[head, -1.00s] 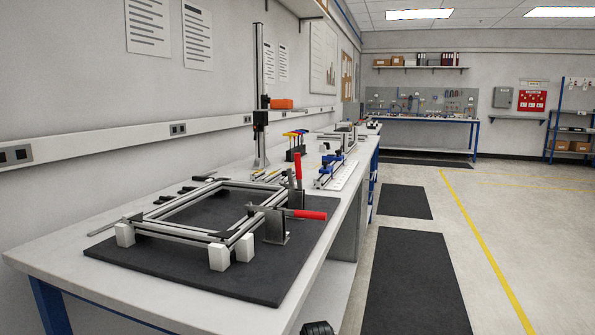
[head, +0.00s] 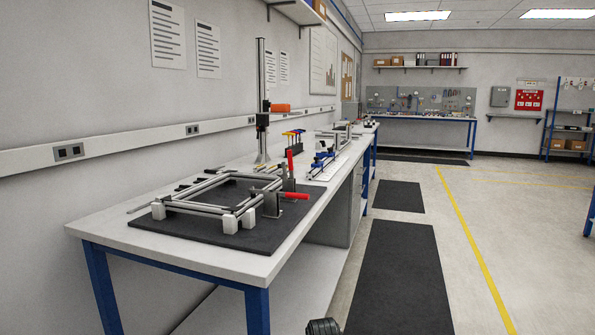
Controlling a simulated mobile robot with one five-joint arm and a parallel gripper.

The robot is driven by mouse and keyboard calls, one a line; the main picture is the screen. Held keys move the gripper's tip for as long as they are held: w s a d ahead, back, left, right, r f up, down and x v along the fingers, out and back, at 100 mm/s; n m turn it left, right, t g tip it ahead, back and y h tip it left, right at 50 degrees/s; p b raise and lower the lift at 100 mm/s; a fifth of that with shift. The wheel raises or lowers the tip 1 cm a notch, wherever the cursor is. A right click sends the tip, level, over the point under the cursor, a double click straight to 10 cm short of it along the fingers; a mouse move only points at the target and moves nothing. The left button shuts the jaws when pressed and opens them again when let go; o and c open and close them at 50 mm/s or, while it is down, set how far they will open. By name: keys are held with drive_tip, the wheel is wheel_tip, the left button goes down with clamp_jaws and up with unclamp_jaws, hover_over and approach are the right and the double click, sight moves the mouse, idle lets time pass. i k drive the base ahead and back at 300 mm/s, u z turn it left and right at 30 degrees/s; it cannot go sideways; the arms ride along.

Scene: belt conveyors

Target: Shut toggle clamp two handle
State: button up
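Two toggle clamps with red handles stand at the right side of an aluminium frame (head: 190,209) on the bench. The nearer clamp (head: 271,204) has its red handle (head: 296,196) lying about level, pointing right. The farther clamp (head: 289,184) has its red handle (head: 290,161) standing upright. No label shows which one is number two. The frame rests on white blocks (head: 230,223) on a black mat (head: 262,235). Whether either clamp's tip touches the frame is too small to tell.
The white workbench (head: 100,228) with blue legs (head: 257,312) runs along the left wall. Colored-handled tools (head: 293,138) and a tall column (head: 262,90) stand farther back on it. Open floor with black mats (head: 400,275) and a yellow line lies to the right.

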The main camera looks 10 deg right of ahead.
sight(289, 152)
drive_tip(key=k, duration=0.25)
drive_tip(key=z, duration=1.9)
drive_tip(key=i, duration=1.4)
drive_tip(key=u, duration=3.9)
drive_tip(key=i, duration=1.05)
drive_tip(key=u, duration=0.05)
